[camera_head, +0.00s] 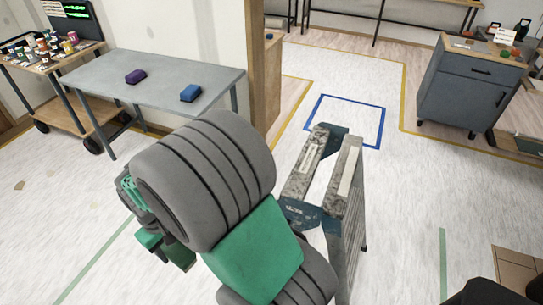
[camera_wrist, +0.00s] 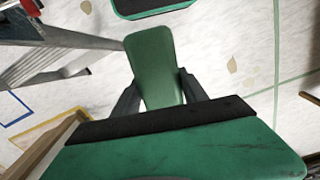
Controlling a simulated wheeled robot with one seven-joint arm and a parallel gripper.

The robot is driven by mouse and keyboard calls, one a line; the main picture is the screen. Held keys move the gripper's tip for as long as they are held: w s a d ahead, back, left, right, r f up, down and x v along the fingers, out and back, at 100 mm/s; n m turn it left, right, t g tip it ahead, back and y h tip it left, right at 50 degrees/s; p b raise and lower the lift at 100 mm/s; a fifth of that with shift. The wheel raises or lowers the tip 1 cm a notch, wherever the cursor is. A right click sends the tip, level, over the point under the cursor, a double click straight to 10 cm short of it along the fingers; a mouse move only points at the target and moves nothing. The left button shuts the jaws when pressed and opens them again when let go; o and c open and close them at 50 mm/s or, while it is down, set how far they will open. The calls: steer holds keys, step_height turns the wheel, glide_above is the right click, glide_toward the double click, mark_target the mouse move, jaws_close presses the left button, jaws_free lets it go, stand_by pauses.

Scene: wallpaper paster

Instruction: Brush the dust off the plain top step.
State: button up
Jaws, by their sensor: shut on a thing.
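The stepladder (camera_head: 329,210) stands right of my arm in the head view, its blue-ended top carrying two speckled grey treads. The left tread (camera_head: 296,181) has a small pale strip; the right tread (camera_head: 338,200) has a larger one. Grey dust-like speckles cover both. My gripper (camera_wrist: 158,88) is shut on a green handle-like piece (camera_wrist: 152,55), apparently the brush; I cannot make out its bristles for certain. My gripper is left of the ladder, apart from it. The metal ladder legs (camera_wrist: 62,62) show at upper left in the wrist view. My arm hides part of the ladder's left side.
A grey table (camera_head: 170,82) at upper left bears a purple block (camera_head: 136,77) and a blue block (camera_head: 190,93). A cart (camera_head: 62,92) of small pots stands beyond. A grey cabinet (camera_head: 465,95) stands at right.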

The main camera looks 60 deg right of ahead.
steer(key=s+d+r+n+p, duration=0.1)
steer(key=s+d+r+p, duration=0.15)
steer(key=d, duration=0.55)
steer(key=s+d+r+p, duration=0.2)
steer(key=d+r, duration=0.1)
steer(key=d, duration=0.4)
steer(key=s+d+r+n+p, duration=0.1)
steer(key=s+d+r+p, duration=0.15)
steer(key=d, duration=0.55)
steer(key=s+d+r+n+p, duration=0.1)
steer(key=s+d+r+p, duration=0.1)
steer(key=s+d, duration=0.6)
steer(key=s+d+r+n+p, duration=0.1)
steer(key=s+d+r+p, duration=0.2)
steer(key=s, duration=1.3)
steer(key=d+r, duration=0.2)
steer(key=d, duration=0.2)
steer(key=shift+d+r, duration=0.25)
steer(key=shift+d, duration=0.15)
steer(key=f+b, duration=0.2)
steer(key=f, duration=0.1)
steer(key=f+b, duration=0.2)
steer(key=f, duration=0.1)
steer(key=shift+s+d+f, duration=0.1)
steer(key=shift+s+f, duration=0.1)
steer(key=shift+f, duration=0.1)
